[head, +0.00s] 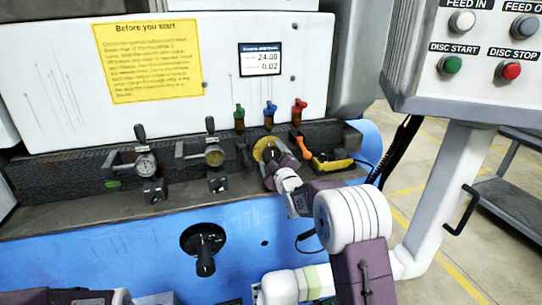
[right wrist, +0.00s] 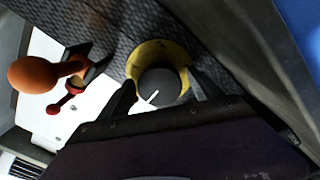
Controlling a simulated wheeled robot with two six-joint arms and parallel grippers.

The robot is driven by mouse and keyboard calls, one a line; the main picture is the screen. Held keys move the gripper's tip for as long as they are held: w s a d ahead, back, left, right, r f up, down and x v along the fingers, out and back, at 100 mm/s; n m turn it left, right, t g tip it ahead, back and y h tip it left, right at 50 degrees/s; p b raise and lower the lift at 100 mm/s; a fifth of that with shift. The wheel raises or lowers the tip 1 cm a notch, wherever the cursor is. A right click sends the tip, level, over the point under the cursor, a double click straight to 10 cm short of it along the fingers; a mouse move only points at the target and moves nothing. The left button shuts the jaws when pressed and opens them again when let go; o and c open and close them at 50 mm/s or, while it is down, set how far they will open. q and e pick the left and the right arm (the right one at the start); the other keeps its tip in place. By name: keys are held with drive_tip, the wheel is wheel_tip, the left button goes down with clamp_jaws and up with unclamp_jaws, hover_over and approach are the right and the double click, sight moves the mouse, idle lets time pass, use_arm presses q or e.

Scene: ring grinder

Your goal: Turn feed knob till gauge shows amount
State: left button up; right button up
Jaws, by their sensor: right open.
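A dark round knob (right wrist: 160,88) with a white pointer line sits on a yellow disc (right wrist: 150,55); I take it for the feed knob. In the head view the yellow disc (head: 259,149) is partly hidden by my right gripper (head: 273,155). In the right wrist view my right gripper (right wrist: 165,92) is open, one dark finger on each side of the knob; I cannot tell if they touch it.
A card (head: 261,60) on the white panel reads 24.00 and 0.02. Green (head: 239,112), blue (head: 270,108) and red (head: 299,106) levers stand above the knob. An orange-handled lever (head: 297,145) and a yellow block (head: 332,162) are close on the right.

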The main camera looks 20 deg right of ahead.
drive_tip(key=shift+w, duration=0.35)
drive_tip(key=c, duration=1.4)
drive_tip(key=shift+o, duration=0.2)
